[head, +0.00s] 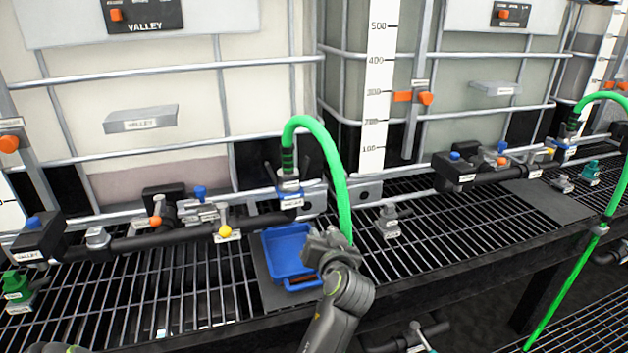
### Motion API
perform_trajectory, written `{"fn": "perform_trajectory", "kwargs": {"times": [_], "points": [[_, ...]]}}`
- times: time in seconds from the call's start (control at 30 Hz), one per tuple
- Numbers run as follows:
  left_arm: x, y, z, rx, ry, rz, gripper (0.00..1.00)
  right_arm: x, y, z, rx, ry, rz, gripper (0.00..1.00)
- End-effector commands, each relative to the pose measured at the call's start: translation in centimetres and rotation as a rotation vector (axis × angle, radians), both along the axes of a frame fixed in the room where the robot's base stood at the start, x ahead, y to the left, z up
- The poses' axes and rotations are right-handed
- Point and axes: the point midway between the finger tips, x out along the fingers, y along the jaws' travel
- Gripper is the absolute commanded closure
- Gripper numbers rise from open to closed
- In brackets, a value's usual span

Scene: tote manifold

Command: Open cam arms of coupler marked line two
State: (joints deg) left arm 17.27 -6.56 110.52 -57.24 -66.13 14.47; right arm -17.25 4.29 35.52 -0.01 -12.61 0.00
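A coupler (290,187) with a grey body and a small label joins a green hose (342,190) to the black pipe on the left tank's manifold. A second coupler (566,143) with a green hose stands at the right tank. The labels are too small to read, so I cannot tell which is line two. Thin arms at the near coupler's sides seem to point up, but are too small to judge.
A blue tray (287,252) sits on the grating (190,280) under the near coupler, left of my gripper. A grey fitting (387,222) stands to the right. Black pipes with valves (170,232) run along the tanks. Open grating lies at front left.

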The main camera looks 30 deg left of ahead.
Motion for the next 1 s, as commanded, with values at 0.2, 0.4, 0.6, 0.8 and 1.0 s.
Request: {"fn": "perform_trajectory", "kwargs": {"times": [0.2,0.4,0.6,0.8,1.0], "points": [[1.2,-1.4,8.9,0.073,-0.201,0.085,0.81,0.0,-0.1,-0.8,-0.001,0.000,0.001,0.64],[1.4,-1.2,10.7,0.091,-0.239,0.105,0.81,0.0,-0.3,-0.7,-0.003,-0.001,0.001,0.64],[2.8,0.5,10.9,0.095,-0.237,0.106,0.81,0.0,-0.5,0.0,-0.006,0.000,0.002,0.64],[5.0,3.1,10.9,0.094,-0.235,0.106,0.81,0.1,-0.6,0.8,-0.007,0.000,0.002,0.64],[7.6,6.1,10.8,0.093,-0.233,0.106,0.81,0.1,-0.6,1.7,-0.007,-0.001,0.002,0.64]]}}
